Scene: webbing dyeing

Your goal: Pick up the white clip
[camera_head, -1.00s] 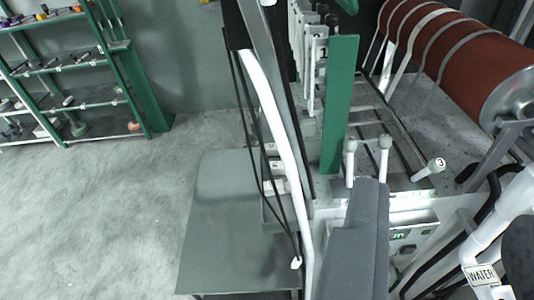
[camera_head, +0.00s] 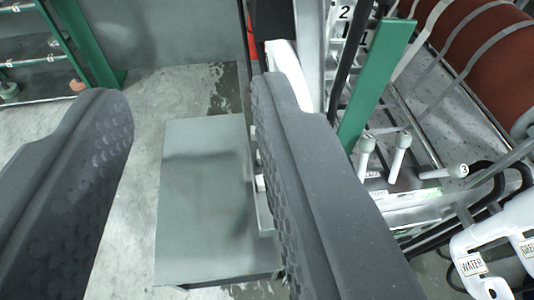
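My gripper (camera_head: 190,95) is open, with two dark grey, dimpled fingers spread wide and nothing between them. The left finger reaches in from the left edge; the right finger covers the middle of the view. I cannot make out a white clip for certain. Small white pieces (camera_head: 260,183) show just left of the right finger, partly hidden by it. A white curved part (camera_head: 285,62) rises behind the right fingertip.
A grey-green platform (camera_head: 205,200) lies below, between the fingers. To the right stand a green upright bar (camera_head: 376,85), white-knobbed levers (camera_head: 399,157), a reddish-brown roller (camera_head: 480,55) and white pipes labelled WATER (camera_head: 472,265). A green shelf rack (camera_head: 85,45) stands at upper left.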

